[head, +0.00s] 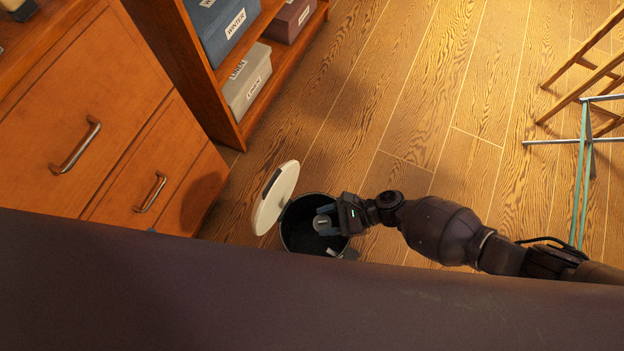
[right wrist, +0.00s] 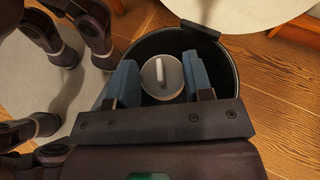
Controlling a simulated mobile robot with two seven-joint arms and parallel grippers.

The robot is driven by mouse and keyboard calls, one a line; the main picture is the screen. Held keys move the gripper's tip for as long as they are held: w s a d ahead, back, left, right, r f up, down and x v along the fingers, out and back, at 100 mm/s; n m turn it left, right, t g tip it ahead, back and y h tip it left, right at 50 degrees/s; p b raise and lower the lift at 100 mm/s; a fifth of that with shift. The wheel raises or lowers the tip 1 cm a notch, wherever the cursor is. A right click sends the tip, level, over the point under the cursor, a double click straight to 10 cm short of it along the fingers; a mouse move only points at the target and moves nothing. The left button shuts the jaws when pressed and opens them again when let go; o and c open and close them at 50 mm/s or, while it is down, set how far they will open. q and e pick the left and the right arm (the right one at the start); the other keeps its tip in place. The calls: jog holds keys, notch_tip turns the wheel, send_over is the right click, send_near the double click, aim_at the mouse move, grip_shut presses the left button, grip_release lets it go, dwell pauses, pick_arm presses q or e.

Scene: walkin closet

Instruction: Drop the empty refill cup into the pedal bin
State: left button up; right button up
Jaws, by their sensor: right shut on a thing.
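The pedal bin (head: 287,238) stands on the wood floor with its cream lid (head: 276,198) tipped up and open to the left. Its dark rim also shows in the right wrist view (right wrist: 236,80). My right gripper (head: 322,221) is over the bin's opening. It is shut on the small refill cup (right wrist: 162,78), which is grey and round with a pale bar on top. The cup sits between the blue fingers in the right wrist view, with the dark inside of the bin around it. A small pale thing (head: 334,252) shows low in the bin. My left gripper is not in view.
A wooden drawer unit (head: 110,120) stands left of the bin. A shelf (head: 243,132) with labelled boxes (head: 247,82) is behind it. A wooden and metal rack (head: 583,130) is at the far right. The floor between is clear.

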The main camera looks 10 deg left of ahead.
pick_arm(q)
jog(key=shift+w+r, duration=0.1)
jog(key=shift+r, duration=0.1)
pick_arm(e)
jog(key=shift+f, duration=0.25)
jog(key=o, duration=0.9)
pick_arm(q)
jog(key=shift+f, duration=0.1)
pick_arm(e)
jog(key=shift+o, duration=0.2)
pick_arm(q)
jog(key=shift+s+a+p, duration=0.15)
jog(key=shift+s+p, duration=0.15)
jog(key=shift+p, duration=0.4)
pick_arm(e)
jog(key=v, duration=1)
jog(key=shift+d, duration=0.4)
jog(key=shift+w+r, duration=0.1)
